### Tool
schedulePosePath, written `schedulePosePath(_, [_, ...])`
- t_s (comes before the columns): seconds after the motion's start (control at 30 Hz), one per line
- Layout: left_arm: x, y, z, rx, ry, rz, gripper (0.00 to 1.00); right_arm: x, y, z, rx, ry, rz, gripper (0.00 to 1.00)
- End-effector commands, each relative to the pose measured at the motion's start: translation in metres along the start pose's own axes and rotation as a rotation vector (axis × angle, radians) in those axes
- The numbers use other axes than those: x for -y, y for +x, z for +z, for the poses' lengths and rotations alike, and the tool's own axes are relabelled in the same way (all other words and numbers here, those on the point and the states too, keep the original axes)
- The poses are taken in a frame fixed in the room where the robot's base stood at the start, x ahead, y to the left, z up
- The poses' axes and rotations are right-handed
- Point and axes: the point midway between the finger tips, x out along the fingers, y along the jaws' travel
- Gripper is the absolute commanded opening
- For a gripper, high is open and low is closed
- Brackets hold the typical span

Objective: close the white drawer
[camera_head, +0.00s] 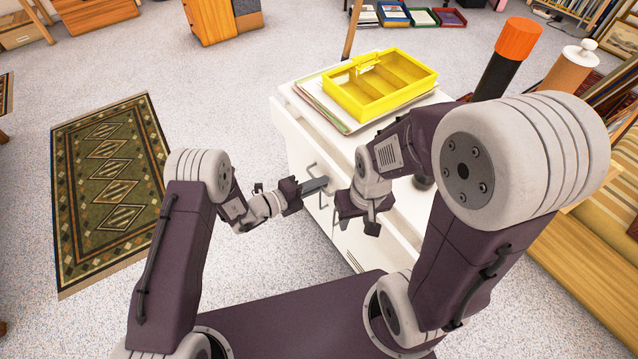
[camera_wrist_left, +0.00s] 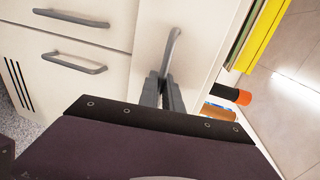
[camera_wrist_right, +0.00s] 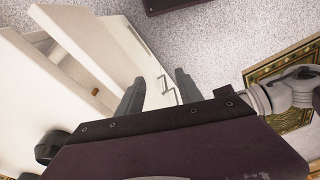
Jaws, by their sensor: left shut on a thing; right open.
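The white drawer (camera_wrist_left: 200,60) is in a white cabinet (camera_head: 302,128). In the right wrist view its front panel (camera_wrist_right: 105,45) stands out from the cabinet, with a gap behind it, so it is open. Its grey bar handle (camera_wrist_left: 174,45) shows in the left wrist view. My left gripper (camera_head: 318,186) is shut on this handle; its fingertips (camera_wrist_left: 163,80) meet at the handle's near end. My right gripper (camera_head: 358,215) is open and empty beside the drawer front, with fingers apart in the right wrist view (camera_wrist_right: 158,92). My right arm hides part of the cabinet front.
A yellow divided tray (camera_head: 378,86) lies on papers on the cabinet top. Other closed drawers (camera_wrist_left: 70,62) sit beside it in the left wrist view. A dark orange-topped tube (camera_head: 505,55) stands right of the cabinet. A patterned rug (camera_head: 110,185) lies left on open floor.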

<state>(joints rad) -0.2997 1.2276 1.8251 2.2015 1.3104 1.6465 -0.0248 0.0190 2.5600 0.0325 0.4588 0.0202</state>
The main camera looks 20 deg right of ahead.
Motion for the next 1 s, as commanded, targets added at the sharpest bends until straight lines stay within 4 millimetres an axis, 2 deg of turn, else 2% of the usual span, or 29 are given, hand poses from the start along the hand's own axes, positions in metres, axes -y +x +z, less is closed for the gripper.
schedulePosePath(0.3, [0.007,0.041,-0.001,-0.002,0.002,0.001,0.0,0.0,0.009,0.001,0.0,0.0,0.0,0.43])
schedulePosePath(0.6, [0.009,0.044,0.0,0.0,0.001,0.0,0.0,0.0,0.008,0.001,0.0,0.0,0.0,0.43])
schedulePosePath(0.63, [0.009,0.044,0.0,0.0,0.001,0.0,0.14,0.0,0.008,0.001,0.0,0.0,0.0,0.43])
schedulePosePath(0.67, [0.009,0.044,0.0,0.0,0.001,0.0,0.18,0.0,0.008,0.001,0.0,0.0,0.0,0.43])
schedulePosePath(1.0, [0.011,0.042,0.0,0.0,0.002,-0.002,0.18,0.0,0.007,0.001,0.0,0.0,0.0,0.43])
